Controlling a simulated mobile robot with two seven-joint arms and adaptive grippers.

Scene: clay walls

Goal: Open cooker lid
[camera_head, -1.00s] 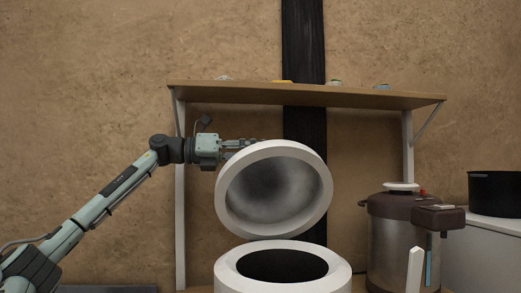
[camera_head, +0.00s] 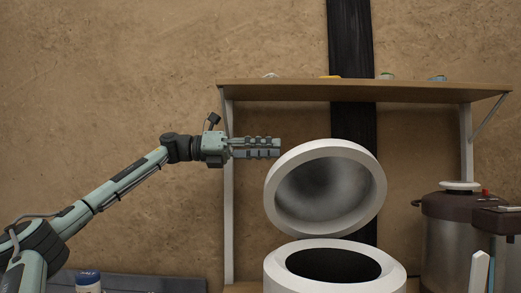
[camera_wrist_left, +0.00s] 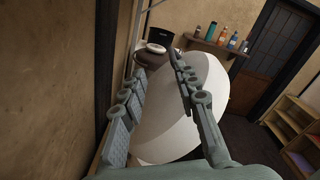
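The white cooker (camera_head: 390,274) stands at the bottom centre in the head view, its dark round opening showing. Its white lid (camera_head: 374,205) is raised and tilted back above the opening, with its grey inner face toward me. My left gripper (camera_head: 279,147) is just left of the lid's upper rim, with no visible hold on it. In the left wrist view, its two fingers (camera_wrist_left: 156,64) are spread apart, and the white rounded outside of the lid (camera_wrist_left: 178,115) shows between and beyond them. My right gripper is not in view.
A wooden shelf (camera_head: 300,91) with small items hangs above the cooker. A brown and metal dispenser (camera_head: 445,240) stands to its right. A jar with a blue lid (camera_head: 88,280) is at the lower left. The wall area left of the gripper is clear.

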